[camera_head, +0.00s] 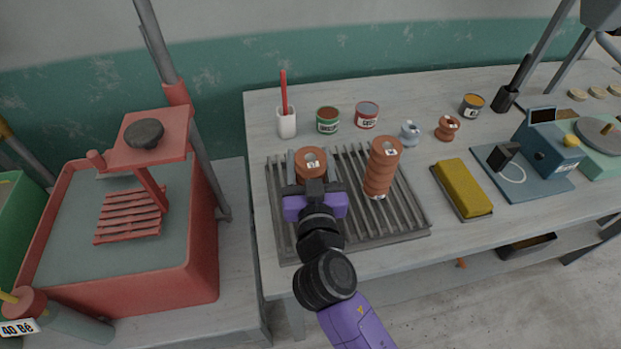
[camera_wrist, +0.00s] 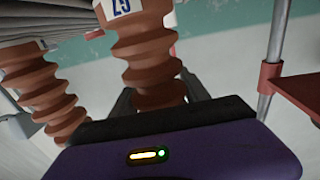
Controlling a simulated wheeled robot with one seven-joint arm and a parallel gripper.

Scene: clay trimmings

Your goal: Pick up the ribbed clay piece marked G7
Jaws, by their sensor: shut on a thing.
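Two tall ribbed orange-brown clay pieces are at the slatted rack. The left one (camera_head: 311,163) is between the fingers of my gripper (camera_head: 313,186), which is shut on it. In the wrist view this held piece (camera_wrist: 146,62) is upright, with a finger on each side. Its white label is partly cropped, and I cannot read the mark for certain. My gripper hides its lower part in the head view, so I cannot tell whether it touches the rack. The other ribbed piece (camera_head: 380,172) stands to the right, apart from my gripper; it also shows in the wrist view (camera_wrist: 45,95).
The slatted rack (camera_head: 408,215) lies on the grey table. Behind it are a white cup (camera_head: 287,123), a green can (camera_head: 327,120) and a red can (camera_head: 367,115). A yellow block (camera_head: 463,187) lies to the right. A red tub (camera_head: 190,260) stands at the left.

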